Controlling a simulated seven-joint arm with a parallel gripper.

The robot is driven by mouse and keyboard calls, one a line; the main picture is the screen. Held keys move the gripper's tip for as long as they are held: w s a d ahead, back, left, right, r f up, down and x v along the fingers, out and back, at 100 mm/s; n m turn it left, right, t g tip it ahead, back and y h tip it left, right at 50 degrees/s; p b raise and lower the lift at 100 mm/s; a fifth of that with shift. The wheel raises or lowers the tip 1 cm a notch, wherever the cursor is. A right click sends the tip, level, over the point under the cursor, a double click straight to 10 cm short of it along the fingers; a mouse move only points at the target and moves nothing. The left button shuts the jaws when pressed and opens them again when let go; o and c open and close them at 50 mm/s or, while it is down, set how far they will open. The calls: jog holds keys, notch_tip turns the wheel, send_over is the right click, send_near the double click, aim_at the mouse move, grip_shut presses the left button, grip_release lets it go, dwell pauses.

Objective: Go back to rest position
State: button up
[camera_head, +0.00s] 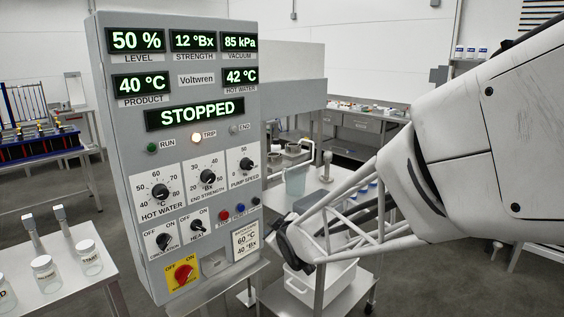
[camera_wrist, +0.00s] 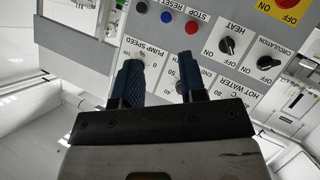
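My gripper (camera_head: 280,232) is in front of the lower right edge of the grey control panel (camera_head: 113,150) in the head view. In the wrist view its two dark blue fingers (camera_wrist: 162,62) stand apart with nothing between them. The panel appears upside down behind them, with the pump speed dial (camera_wrist: 137,57) partly covered by a finger. I cannot tell whether the fingers touch the panel. The display reads STOPPED (camera_head: 195,113) and the TRIP lamp (camera_head: 196,138) glows. The red and yellow main switch (camera_head: 184,274) is at the lower left of the panel.
A white bin (camera_head: 322,285) stands on a trolley below my arm. Lidded jars (camera_head: 88,257) stand on a table at the left. A bench with a blue rack (camera_head: 40,147) is further back.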

jog(key=s+d+r+m+g+h, duration=0.35)
jog(key=s+d+m, duration=0.25)
jog(key=s+d, duration=0.8)
jog(key=s+d+m+g, duration=0.2)
jog(key=s+d+g, duration=0.1)
jog(key=s, duration=0.6)
jog(key=s+d+m+g+h, duration=0.1)
jog(key=s+d+m+g, duration=0.1)
jog(key=s, duration=0.8)
jog(key=shift+s+d+m+g, duration=0.15)
jog(key=shift+d+m+g, duration=0.25)
jog(key=shift+m+g, duration=0.2)
